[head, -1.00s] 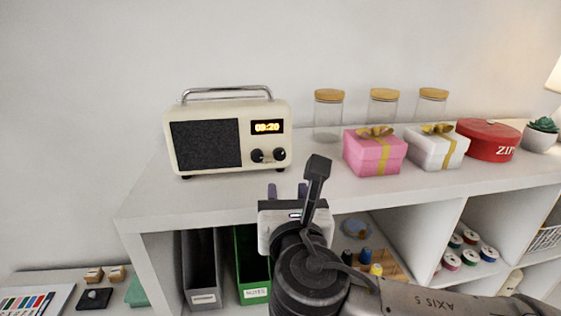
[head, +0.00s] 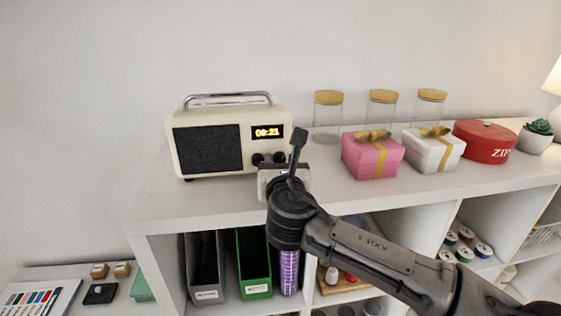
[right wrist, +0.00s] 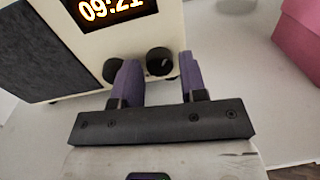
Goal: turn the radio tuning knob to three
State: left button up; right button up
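The cream radio (head: 215,137) stands on top of the white cabinet, its display reading 09:21. Two dark knobs sit below the display: the left knob (head: 258,159) and the right knob (head: 280,157). In the right wrist view the right knob (right wrist: 159,61) lies between the two purple fingertips of my right gripper (right wrist: 158,75), nearer the left finger. The left knob (right wrist: 112,70) is just outside the left finger, partly hidden by it. The fingers are apart; I cannot tell whether they touch a knob. My left gripper is out of view.
A pink gift box (head: 371,157), a white gift box (head: 433,152) and a red tin (head: 484,140) stand to the right on the cabinet top (head: 330,190). Several glass jars stand behind them. The surface between radio and pink box is clear.

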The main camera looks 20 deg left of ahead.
jog(key=shift+w, duration=0.1)
jog(key=c, duration=0.6)
jog(key=shift+m, duration=1)
jog(key=shift+c, duration=0.2)
jog(key=shift+m, duration=1.2)
jog(key=o, duration=0.6)
jog(key=shift+o, duration=0.2)
